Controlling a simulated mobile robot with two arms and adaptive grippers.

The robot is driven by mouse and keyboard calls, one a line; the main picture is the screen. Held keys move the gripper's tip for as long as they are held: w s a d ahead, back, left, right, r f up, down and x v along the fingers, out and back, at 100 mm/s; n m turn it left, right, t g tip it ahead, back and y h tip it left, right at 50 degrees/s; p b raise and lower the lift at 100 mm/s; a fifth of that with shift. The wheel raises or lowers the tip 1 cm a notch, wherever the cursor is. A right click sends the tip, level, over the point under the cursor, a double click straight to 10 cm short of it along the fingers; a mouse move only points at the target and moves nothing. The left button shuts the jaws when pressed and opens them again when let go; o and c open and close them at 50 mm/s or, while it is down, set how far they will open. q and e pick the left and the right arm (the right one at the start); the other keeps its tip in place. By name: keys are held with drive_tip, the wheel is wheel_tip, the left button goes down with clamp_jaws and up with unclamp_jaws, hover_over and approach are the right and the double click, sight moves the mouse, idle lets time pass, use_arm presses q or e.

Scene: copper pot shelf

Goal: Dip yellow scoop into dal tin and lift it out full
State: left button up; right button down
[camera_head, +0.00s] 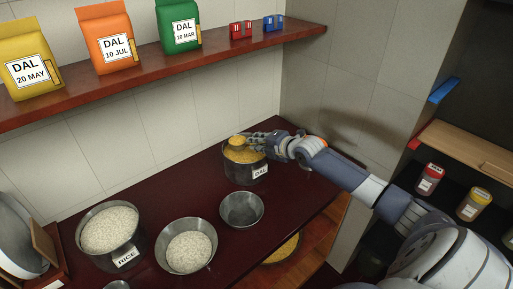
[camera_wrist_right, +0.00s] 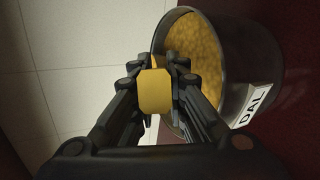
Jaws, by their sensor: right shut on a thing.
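The dal tin (camera_head: 245,174) is a dark metal pot with a white DAL label, full of yellow dal, on the dark red counter. It also shows in the right wrist view (camera_wrist_right: 236,75). My right gripper (camera_head: 258,143) is shut on the yellow scoop (camera_head: 237,141) over the tin's back rim. In the right wrist view the scoop's yellow handle (camera_wrist_right: 155,92) sits between the fingers. The scoop's bowl is mostly hidden there, and I cannot tell whether it touches the dal. My left gripper is not in view.
A rice tin (camera_head: 108,230), a bowl of rice (camera_head: 187,247) and an empty metal bowl (camera_head: 241,209) stand left of and in front of the dal tin. A shelf (camera_head: 190,58) with dal bags runs above. Jars (camera_head: 429,180) stand at right.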

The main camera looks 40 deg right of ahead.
drive_tip(key=shift+r+p, duration=0.45)
drive_tip(key=shift+s+d+r+t+p, duration=0.1)
drive_tip(key=shift+s+r+t+p, duration=0.2)
drive_tip(key=shift+r, duration=0.4)
drive_tip(key=shift+s+d+r+p, duration=0.1)
drive_tip(key=shift+r+p, duration=0.25)
drive_tip(key=shift+r, duration=0.3)
drive_tip(key=shift+w+r, duration=0.1)
drive_tip(key=shift+r+p, duration=0.15)
drive_tip(key=shift+p, duration=0.45)
drive_tip(key=shift+g+p, duration=0.7)
drive_tip(key=shift+p, duration=0.35)
drive_tip(key=shift+f, duration=0.25)
